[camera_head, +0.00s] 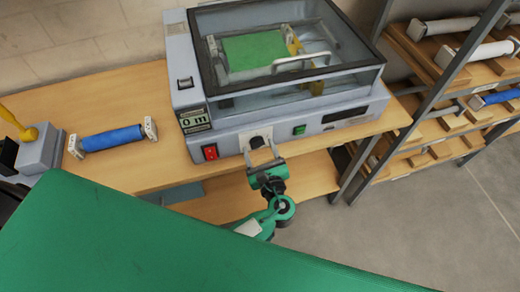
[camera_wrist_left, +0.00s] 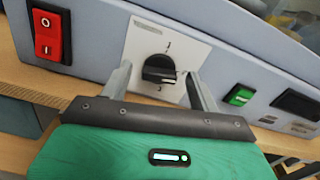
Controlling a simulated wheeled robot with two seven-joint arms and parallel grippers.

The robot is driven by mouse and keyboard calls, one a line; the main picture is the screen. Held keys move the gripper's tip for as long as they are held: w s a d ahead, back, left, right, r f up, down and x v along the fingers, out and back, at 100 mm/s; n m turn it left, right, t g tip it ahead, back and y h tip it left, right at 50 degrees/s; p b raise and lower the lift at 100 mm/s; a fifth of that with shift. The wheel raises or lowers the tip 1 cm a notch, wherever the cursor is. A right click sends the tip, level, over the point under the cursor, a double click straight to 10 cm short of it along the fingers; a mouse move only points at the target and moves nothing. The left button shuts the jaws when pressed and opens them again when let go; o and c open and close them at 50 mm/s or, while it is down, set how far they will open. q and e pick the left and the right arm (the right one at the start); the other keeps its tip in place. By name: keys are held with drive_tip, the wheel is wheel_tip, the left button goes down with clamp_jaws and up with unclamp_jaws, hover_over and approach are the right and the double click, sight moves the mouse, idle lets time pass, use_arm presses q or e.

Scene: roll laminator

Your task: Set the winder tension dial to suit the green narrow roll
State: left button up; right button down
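The tension dial (camera_wrist_left: 159,69) is a black knob on a white plate on the laminator's grey front. Its pointed end appears to face right, between small marks above and below that are hard to read. My left gripper (camera_wrist_left: 158,72) has its fingers apart, one on each side of the knob, with gaps visible. In the head view the left gripper (camera_head: 261,148) is at the front panel and partly covers the dial's plate. A green sheet or roll (camera_head: 254,51) shows inside the laminator under the clear lid. My right gripper is not in view.
The laminator (camera_head: 225,137) stands on a wooden bench (camera_head: 150,178). A red switch (camera_head: 210,152) and a green button (camera_head: 299,130) flank the dial. A blue roll (camera_head: 112,138) lies at left beside a grey block with a yellow lever (camera_head: 25,130). A roll rack (camera_head: 440,75) stands right.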

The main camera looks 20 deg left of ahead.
use_arm(q)
drive_tip(key=c, duration=0.9)
drive_tip(key=shift+c, duration=0.2)
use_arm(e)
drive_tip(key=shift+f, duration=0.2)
use_arm(q)
drive_tip(key=shift+f+n+b, duration=0.15)
drive_tip(key=shift+n+b, duration=0.6)
drive_tip(key=shift+n, duration=0.15)
drive_tip(key=n+b, duration=0.3)
drive_tip(key=shift+a+f, duration=0.1)
drive_tip(key=shift+f, duration=0.05)
use_arm(e)
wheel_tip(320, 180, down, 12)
drive_tip(key=b, duration=0.8)
use_arm(q)
drive_tip(key=shift+s+n+b, duration=0.1)
drive_tip(key=shift+n+b, duration=1.5)
drive_tip(key=shift+n, duration=4.1)
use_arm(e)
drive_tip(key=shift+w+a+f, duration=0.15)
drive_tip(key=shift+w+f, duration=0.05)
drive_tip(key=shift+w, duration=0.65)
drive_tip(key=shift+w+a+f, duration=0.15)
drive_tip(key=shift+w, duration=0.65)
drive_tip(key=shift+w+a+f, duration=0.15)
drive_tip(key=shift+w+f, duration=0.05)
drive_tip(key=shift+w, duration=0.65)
